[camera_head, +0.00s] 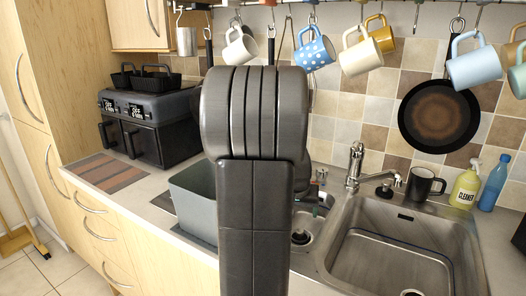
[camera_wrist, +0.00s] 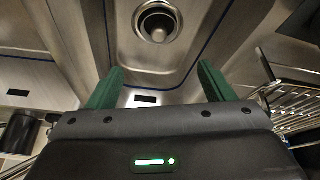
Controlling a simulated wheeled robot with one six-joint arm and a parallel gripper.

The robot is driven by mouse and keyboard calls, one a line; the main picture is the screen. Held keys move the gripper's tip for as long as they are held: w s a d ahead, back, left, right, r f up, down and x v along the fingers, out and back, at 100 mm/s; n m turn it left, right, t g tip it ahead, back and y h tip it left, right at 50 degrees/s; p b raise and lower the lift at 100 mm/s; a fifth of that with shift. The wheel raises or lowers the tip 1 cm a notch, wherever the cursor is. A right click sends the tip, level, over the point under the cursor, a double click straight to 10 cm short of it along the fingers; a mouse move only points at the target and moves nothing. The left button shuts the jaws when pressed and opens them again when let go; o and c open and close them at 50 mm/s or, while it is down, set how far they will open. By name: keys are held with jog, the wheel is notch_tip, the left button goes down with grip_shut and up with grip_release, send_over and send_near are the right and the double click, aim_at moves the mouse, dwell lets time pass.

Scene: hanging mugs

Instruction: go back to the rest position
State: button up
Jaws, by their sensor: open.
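My gripper (camera_wrist: 159,72) shows in the wrist view with its two green fingers spread apart and nothing between them. It is over the metal sink, whose round drain (camera_wrist: 156,22) lies beyond the fingertips. In the head view my own dark arm stands upright in the middle and my gripper cannot be made out. Hanging from the rail are a white mug (camera_head: 240,47), a blue dotted mug (camera_head: 313,51), a cream mug (camera_head: 358,56), a yellow mug (camera_head: 381,38) and a light blue mug (camera_head: 473,66). A black mug (camera_head: 424,184) stands behind the sink.
The sink (camera_head: 390,262) and tap (camera_head: 354,168) are at right. A cleaner bottle (camera_head: 465,186) and a blue bottle (camera_head: 493,183) stand at the back right. A grey bin (camera_head: 196,203) and a black air fryer (camera_head: 150,120) are at left. A pan (camera_head: 438,115) hangs on the wall.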

aim_at(300, 229)
jog(key=x, duration=1.1)
jog(key=shift+w+d+f, duration=0.1)
jog(key=shift+f, duration=0.2)
jog(key=shift+r, duration=0.2)
